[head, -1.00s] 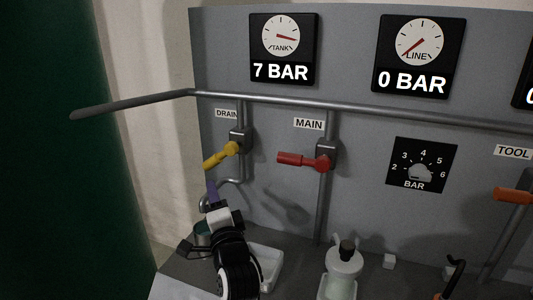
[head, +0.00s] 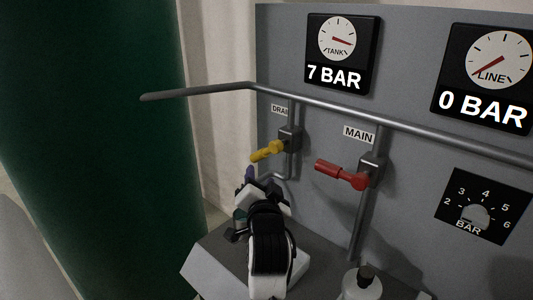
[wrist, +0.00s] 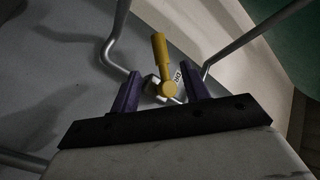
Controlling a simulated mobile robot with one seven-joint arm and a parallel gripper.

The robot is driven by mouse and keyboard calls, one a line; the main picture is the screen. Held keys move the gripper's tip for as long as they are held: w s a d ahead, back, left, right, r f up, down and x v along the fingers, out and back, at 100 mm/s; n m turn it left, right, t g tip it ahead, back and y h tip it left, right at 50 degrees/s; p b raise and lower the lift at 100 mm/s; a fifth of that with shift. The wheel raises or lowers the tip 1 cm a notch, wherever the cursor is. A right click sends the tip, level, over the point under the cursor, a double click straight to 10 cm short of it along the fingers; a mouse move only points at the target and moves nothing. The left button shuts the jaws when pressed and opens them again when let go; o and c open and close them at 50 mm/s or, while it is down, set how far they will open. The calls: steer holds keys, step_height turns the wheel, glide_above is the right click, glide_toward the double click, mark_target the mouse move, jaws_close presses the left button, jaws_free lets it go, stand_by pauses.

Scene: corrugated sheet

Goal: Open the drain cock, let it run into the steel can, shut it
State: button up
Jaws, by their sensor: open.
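The drain cock has a yellow lever (head: 267,151), set on a dark valve body (head: 290,138) under the DRAIN label. The lever slants down to the left in the head view. My gripper (head: 260,177) is just below the lever, open and empty. In the wrist view the yellow lever (wrist: 160,55) appears beyond and between the two purple fingers of my gripper (wrist: 161,88), with no clear contact. I cannot make out the steel can for certain; a small dark teal patch shows beside my gripper, and my arm hides much of the bench there.
The red MAIN lever (head: 342,174) is close to the right. A grey rail (head: 200,93) runs across the panel above the levers and juts out left. The TANK gauge (head: 341,45) reads 7 BAR, the LINE gauge (head: 492,60) 0 BAR.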

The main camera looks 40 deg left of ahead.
mark_target(259, 158)
steer(key=p+x, duration=0.3)
steer(key=x, duration=0.7)
steer(key=shift+r, duration=0.15)
steer(key=shift+p+x, duration=0.4)
steer(key=shift+x, duration=0.4)
jaws_close()
